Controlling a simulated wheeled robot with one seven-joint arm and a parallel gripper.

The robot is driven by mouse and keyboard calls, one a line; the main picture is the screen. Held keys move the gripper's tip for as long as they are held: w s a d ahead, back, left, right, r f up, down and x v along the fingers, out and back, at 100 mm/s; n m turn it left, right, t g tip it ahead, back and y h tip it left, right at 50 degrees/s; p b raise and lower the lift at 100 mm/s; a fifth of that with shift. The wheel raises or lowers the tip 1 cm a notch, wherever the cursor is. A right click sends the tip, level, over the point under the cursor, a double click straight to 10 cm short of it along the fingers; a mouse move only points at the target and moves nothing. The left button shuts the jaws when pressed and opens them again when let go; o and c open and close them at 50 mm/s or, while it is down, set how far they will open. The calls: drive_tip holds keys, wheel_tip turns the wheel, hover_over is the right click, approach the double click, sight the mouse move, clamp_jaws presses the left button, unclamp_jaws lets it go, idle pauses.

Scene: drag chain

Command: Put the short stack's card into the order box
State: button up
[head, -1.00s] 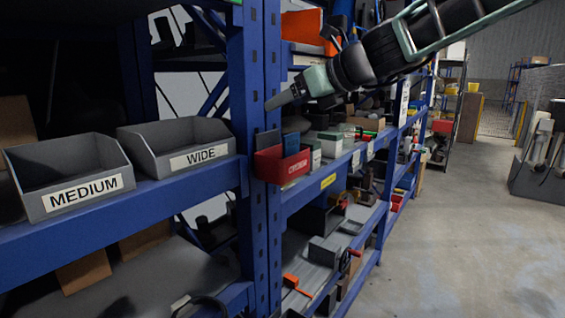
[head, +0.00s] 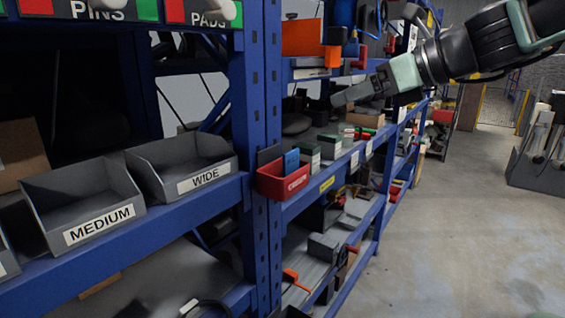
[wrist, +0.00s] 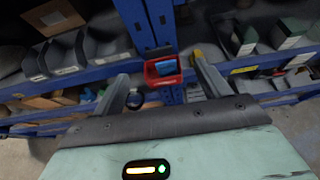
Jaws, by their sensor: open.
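My gripper (head: 342,97) is in front of the shelves at the upper right of the head view. In the wrist view its two fingers (wrist: 160,70) are spread and nothing shows between them up close. A small red box (head: 284,184) with a white label hangs at the blue rack post; its lettering is too small to read surely. A blue card-like piece (head: 291,162) and a dark grey one stand in or behind it. The red box also shows in the wrist view (wrist: 162,80), beyond the fingers. I cannot pick out an order box or the short stack's card.
Grey bins labelled MEDIUM (head: 98,228) and WIDE (head: 205,178) stand on the blue shelf beam at left; another bin edge shows at the far left. Green-and-white boxes (head: 329,146) sit right of the red box. The floor aisle (head: 460,220) at right is clear.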

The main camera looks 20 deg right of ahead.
drive_tip(key=p+v, duration=0.2)
drive_tip(key=p, duration=0.3)
drive_tip(key=shift+r, duration=0.15)
drive_tip(key=shift+s, duration=0.1)
drive_tip(key=s+a+f+n+g+b, duration=0.35)
drive_tip(key=a+f+n, duration=0.3)
drive_tip(key=f, duration=0.25)
drive_tip(key=s+a+f+n+g+b, duration=0.3)
drive_tip(key=s+a+f+n+g, duration=0.15)
drive_tip(key=f+n, duration=0.4)
drive_tip(key=s+a+f+n+g+h+b, duration=0.1)
drive_tip(key=s+a+f+n+h+b, duration=0.1)
drive_tip(key=s+f+n, duration=0.4)
drive_tip(key=s+a+f+n+g+h+b, duration=0.1)
drive_tip(key=s+f+n+h, duration=0.4)
drive_tip(key=f+n, duration=0.5)
drive_tip(key=shift+s+a+n+b, duration=0.85)
drive_tip(key=shift+n+b, duration=0.45)
drive_tip(key=shift+n, duration=1.5)
